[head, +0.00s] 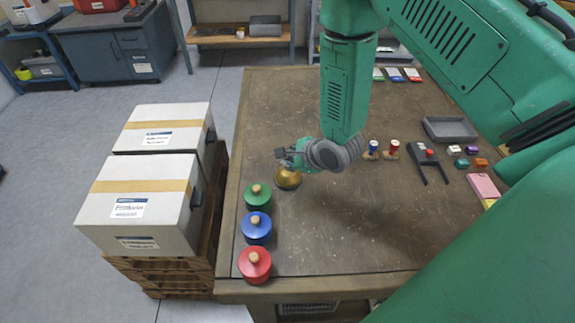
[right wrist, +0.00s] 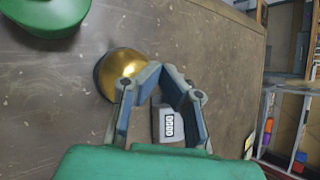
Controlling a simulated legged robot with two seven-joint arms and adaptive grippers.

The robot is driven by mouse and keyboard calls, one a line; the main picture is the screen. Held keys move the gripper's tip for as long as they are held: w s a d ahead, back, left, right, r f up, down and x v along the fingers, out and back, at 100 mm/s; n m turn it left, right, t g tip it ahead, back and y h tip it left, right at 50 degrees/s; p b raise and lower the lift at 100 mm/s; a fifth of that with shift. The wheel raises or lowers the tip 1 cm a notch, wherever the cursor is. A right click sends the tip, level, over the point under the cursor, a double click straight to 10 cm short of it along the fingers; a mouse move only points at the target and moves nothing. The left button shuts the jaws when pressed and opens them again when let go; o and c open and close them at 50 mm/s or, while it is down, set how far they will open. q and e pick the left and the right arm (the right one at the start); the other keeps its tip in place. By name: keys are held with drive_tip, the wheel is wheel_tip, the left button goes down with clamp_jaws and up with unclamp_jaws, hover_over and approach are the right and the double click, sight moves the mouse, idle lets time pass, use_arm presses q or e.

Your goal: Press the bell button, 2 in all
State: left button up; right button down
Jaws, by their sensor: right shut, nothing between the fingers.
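The bell is a gold dome (head: 288,179) on the left part of the table, behind the green pot. It also shows in the right wrist view (right wrist: 116,70), to the left of my fingers. My right gripper (head: 282,154) is shut and empty, just above and behind the dome in the head view. In the right wrist view its fingertips (right wrist: 165,74) meet just right of the dome. I cannot tell whether they touch it. A small grey box with a white marked panel (right wrist: 164,124) shows between the fingers. My left gripper is not in view.
Green (head: 257,196), blue (head: 256,229) and red (head: 254,265) knobbed pots line the table's left edge. White cartons (head: 140,205) stand on a pallet to the left. A grey tray (head: 449,130) and small blocks lie at the right. The table's (head: 330,235) front middle is clear.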

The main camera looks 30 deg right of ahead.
drive_tip(key=shift+d, duration=0.15)
drive_tip(key=shift+a+f, duration=0.25)
drive_tip(key=shift+a, duration=0.1)
drive_tip(key=shift+d+f+b, duration=0.2)
drive_tip(key=shift+f+b, duration=0.05)
drive_tip(key=shift+b, duration=0.05)
drive_tip(key=shift+r, duration=0.15)
idle(0.4)
drive_tip(key=shift+r+p, duration=0.8)
wheel_tip(320, 180, up, 5)
drive_tip(key=p, duration=0.4)
